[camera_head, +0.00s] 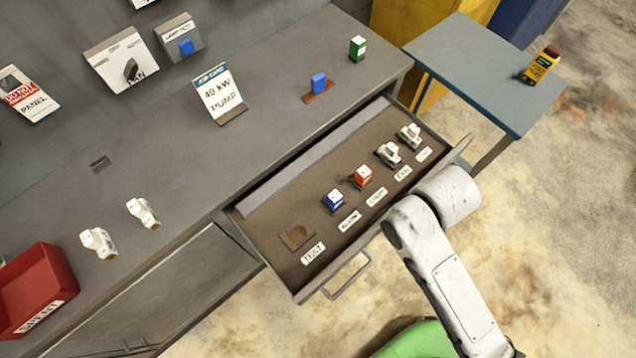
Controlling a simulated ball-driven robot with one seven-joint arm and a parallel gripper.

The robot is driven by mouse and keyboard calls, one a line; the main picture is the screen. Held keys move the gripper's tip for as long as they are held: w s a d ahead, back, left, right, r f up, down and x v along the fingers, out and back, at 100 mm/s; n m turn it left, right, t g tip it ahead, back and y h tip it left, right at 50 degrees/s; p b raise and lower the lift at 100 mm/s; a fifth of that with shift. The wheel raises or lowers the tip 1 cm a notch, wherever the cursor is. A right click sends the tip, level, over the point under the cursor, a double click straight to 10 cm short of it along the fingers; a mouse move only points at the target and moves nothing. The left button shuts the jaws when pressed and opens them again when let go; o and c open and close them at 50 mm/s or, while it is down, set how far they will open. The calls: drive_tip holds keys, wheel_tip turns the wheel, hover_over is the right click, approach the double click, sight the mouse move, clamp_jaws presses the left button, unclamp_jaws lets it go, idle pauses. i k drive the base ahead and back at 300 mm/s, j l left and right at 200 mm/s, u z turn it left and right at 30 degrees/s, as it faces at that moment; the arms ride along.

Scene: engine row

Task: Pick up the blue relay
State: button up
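A blue block with a white top, which looks like a blue relay (334,200), stands in the open drawer (268,232), behind a small label and beside an empty socket marked TEST (297,237). A third blue piece (187,47) sits on a grey box at the back. I cannot tell from their looks alone which the task names. My white arm reaches in from the lower right to the drawer's right front; my gripper is not in view.
The drawer also holds an orange-red block (362,177) and white pieces (389,153). White pieces (98,242) and a red bin (38,290) are at the counter's left. A green block (357,48) stands near its edge.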

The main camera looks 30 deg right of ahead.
sight(334, 199)
drive_tip(key=i+j+z, duration=0.25)
drive_tip(key=j, duration=0.5)
drive_tip(key=j+z, duration=0.25)
drive_tip(key=j, duration=0.5)
drive_tip(key=i+j+z, duration=0.1)
drive_tip(key=j+z, duration=0.15)
drive_tip(key=j, duration=0.6)
drive_tip(key=i+j+z, duration=0.2)
drive_tip(key=j, duration=0.45)
drive_tip(key=k+j+z, duration=0.15)
drive_tip(key=j, duration=0.5)
drive_tip(key=i, duration=0.05)
